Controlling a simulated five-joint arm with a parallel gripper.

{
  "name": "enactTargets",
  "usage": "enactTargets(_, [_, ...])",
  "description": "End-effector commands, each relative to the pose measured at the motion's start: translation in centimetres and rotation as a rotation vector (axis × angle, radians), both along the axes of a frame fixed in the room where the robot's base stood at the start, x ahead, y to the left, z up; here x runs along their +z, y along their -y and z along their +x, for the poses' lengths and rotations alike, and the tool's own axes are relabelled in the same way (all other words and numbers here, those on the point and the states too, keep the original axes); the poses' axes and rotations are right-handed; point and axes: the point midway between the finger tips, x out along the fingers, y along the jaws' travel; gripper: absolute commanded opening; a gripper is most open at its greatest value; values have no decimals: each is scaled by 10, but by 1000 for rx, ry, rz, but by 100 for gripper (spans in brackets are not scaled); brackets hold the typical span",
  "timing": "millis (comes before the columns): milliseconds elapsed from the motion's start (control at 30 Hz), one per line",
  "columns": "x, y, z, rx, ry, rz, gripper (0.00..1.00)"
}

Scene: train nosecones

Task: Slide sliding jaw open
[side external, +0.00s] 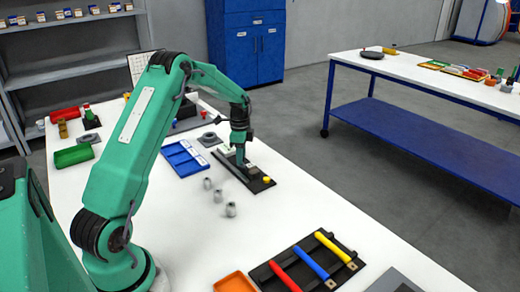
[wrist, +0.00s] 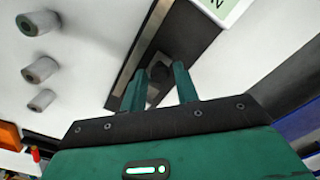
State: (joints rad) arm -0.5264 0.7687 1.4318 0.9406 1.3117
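The black fixture plate (side external: 228,172) lies on the white table, with a grey block (side external: 252,170) and a yellow knob (side external: 267,180) towards its near end. My gripper (side external: 241,158) points down over the middle of this fixture. In the wrist view my gripper (wrist: 156,77) has its two green fingers spread apart. A pale metal strip (wrist: 145,48) runs along the fixture. Which part is the sliding jaw is hard to tell.
Three grey nosecones stand left of the fixture, the nearest one (side external: 231,209) lowest in the side view. A blue tray (side external: 184,158) lies behind them. A black rack with coloured handles (side external: 310,262) is in front. The table right of the fixture is clear.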

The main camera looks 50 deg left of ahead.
Motion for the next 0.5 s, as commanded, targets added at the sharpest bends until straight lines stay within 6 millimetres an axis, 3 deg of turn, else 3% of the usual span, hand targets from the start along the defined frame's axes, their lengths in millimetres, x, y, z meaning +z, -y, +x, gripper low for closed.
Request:
enactTargets(133, [0,0,0,0,0,0,30])
enactTargets(300, [0,0,0,0,-1,-1,0])
enactTargets(500, [0,-2,0,1,-1,-1,0])
